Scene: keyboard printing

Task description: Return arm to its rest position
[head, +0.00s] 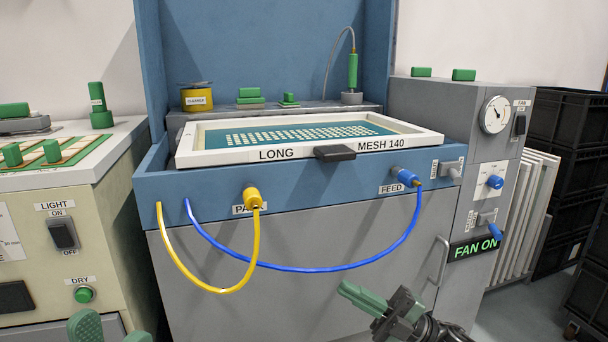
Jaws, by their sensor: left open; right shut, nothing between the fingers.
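My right gripper (350,293) shows at the bottom, right of centre, in front of the grey cabinet front (300,265). Its green fingers are together and hold nothing. Part of my dark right arm shows behind it at the bottom edge. My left gripper (112,330) shows only as green fingertips at the bottom left edge. The fingers are apart and nothing shows between them. The rest of my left arm is out of the picture.
A blue washout station (290,205) holds a white-framed screen (190,150). A yellow hose (215,290) and a blue hose (330,268) hang across its front. A beige cabinet (110,220) stands left. Black crates (570,120) are stacked right. Floor shows at lower right.

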